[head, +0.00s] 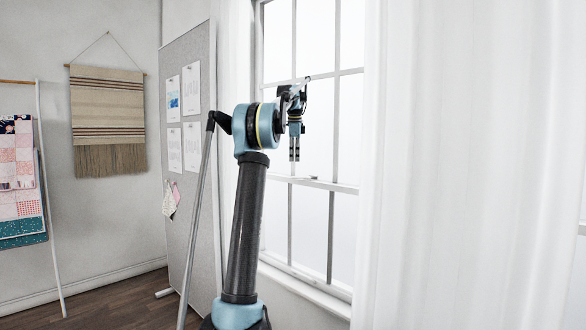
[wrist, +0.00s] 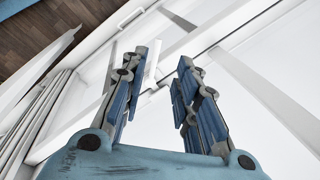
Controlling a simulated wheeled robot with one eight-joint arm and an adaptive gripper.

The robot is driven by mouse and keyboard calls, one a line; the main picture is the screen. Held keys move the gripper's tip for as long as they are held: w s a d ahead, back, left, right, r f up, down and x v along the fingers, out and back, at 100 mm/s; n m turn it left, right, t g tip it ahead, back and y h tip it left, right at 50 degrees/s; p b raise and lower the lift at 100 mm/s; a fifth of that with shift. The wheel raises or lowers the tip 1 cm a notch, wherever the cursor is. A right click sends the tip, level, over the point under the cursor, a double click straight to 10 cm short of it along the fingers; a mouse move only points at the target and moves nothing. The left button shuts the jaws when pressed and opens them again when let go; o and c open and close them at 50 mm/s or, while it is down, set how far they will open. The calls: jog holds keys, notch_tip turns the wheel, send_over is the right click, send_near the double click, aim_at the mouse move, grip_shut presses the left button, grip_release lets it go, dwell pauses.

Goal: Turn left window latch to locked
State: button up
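The window (head: 335,183) has white sashes with a horizontal meeting rail across its middle. A small latch-like piece (head: 313,178) sits on that rail, a little right of and below my gripper (head: 295,157). It is too small to tell whether it is turned to locked. My gripper points down in front of the glass, just above the rail. In the wrist view, the two fingers of my gripper (wrist: 160,62) are spread apart with nothing held between them. A pale upright piece (wrist: 152,64) shows beside the left fingertip; I cannot tell whether it is the latch.
A white curtain (head: 460,160) hangs to the right of the window, and another (head: 236,60) to its left. A grey pinboard (head: 202,200) with papers stands left of my arm. A woven hanging (head: 108,110) and a quilt rack (head: 45,180) are farther left.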

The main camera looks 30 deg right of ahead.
jog(key=shift+s+a+r, duration=0.1)
jog(key=shift+s+r, duration=0.05)
jog(key=shift+r, duration=0.6)
jog(key=shift+s+a+r, duration=0.1)
jog(key=shift+r, duration=0.65)
